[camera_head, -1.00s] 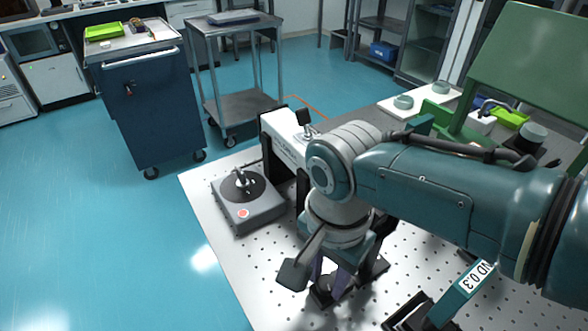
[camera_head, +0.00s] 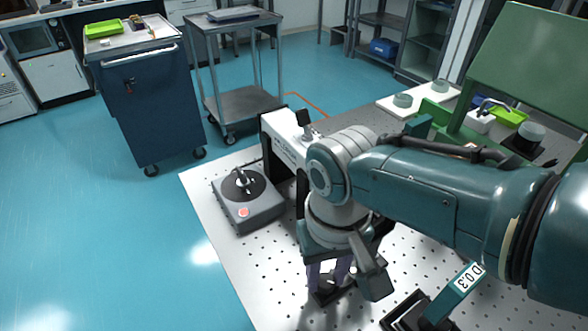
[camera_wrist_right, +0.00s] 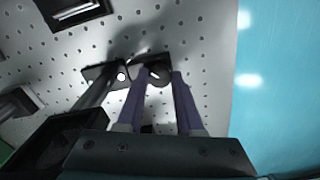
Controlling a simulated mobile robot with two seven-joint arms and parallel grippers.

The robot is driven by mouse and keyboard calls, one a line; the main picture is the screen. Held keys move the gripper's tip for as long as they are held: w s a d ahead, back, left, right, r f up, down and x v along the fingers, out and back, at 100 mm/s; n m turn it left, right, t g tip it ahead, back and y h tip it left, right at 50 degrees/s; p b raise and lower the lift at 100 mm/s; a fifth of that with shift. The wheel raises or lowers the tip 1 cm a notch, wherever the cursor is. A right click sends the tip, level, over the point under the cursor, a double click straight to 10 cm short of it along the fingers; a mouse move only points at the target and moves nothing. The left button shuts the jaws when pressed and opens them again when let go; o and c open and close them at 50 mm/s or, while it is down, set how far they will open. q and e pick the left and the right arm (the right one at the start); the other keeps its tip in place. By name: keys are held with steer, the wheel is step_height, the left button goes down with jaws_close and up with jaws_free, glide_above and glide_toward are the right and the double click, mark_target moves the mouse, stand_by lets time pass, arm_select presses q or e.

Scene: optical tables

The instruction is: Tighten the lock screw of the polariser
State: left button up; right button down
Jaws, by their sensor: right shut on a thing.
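My right gripper (camera_head: 328,281) points down at the front part of the perforated table, its purple fingers straddling a small part of a black mount (camera_head: 322,298). I take this mount for the polariser. In the right wrist view the fingertips (camera_wrist_right: 160,75) are closed around a small dark part beside the black mount (camera_wrist_right: 100,74). This part is probably the lock screw; the fingers and shadow hide most of it. My left gripper is not in view.
A grey box with a black disc and red button (camera_head: 248,208) stands left of my arm. A white-and-black instrument (camera_head: 283,135) stands behind it. A holder with an ND 0.3 label (camera_head: 467,282) stands at right. The table (camera_head: 225,270) is bare at front left.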

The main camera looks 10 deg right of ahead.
mark_target(326, 280)
steer(key=n, duration=0.5)
steer(key=shift+n, duration=0.3)
steer(key=n, duration=0.4)
steer(key=shift+n, duration=0.4)
steer(key=c, duration=0.5)
jaws_free()
steer(key=shift+c, duration=0.2)
step_height(326, 280, up, 10)
steer(key=p, duration=0.6)
